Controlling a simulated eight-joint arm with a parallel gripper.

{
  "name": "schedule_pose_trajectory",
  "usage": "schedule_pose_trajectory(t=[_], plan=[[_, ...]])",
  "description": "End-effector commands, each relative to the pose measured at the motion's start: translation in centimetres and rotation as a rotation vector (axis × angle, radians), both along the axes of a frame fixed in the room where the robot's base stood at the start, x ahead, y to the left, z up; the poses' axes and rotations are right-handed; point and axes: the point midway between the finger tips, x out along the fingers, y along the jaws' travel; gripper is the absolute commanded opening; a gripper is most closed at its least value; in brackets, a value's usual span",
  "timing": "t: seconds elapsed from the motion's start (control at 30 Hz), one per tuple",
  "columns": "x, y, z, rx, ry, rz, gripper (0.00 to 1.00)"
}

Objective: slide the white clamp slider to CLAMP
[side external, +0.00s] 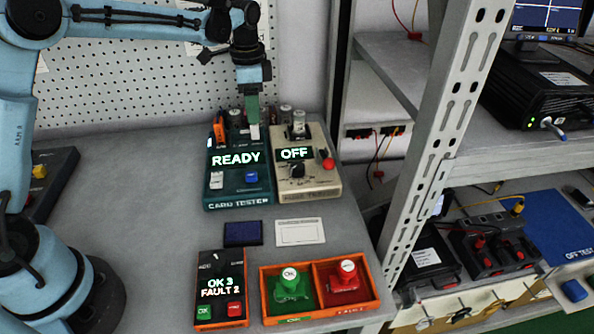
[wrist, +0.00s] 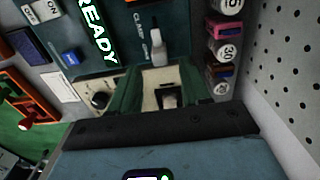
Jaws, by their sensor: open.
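The white clamp slider (wrist: 157,45) stands on the dark green card tester (wrist: 118,50), beside small printed lettering that includes the word CLAMP. In the side external view, the slider (side external: 254,131) shows at the tester's upper right, just below my gripper's tip. The tester's display (side external: 236,158) reads READY. My gripper (side external: 252,112) points down over the back of the tester. In the wrist view its green fingers (wrist: 157,82) stand apart with nothing held between them. The slider lies just beyond the fingertips there. Whether a finger touches it I cannot tell.
A beige box (side external: 308,180) reading OFF stands against the tester's right side. A pegboard wall (side external: 130,80) is close behind.

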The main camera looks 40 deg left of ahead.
Motion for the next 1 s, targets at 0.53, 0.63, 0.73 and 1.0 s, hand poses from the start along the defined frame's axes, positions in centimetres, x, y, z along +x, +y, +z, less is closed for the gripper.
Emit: schedule_pose_trajectory(t=[0.53,0.63,0.73,1.0], plan=[[0.0,0.0,-5.6,0.000,0.000,0.001,0.47],[0.0,0.0,-5.6,0.000,0.000,0.001,0.47],[0.0,0.0,-5.6,0.000,0.000,0.001,0.47],[0.0,0.0,-5.5,0.000,0.000,0.001,0.07]])
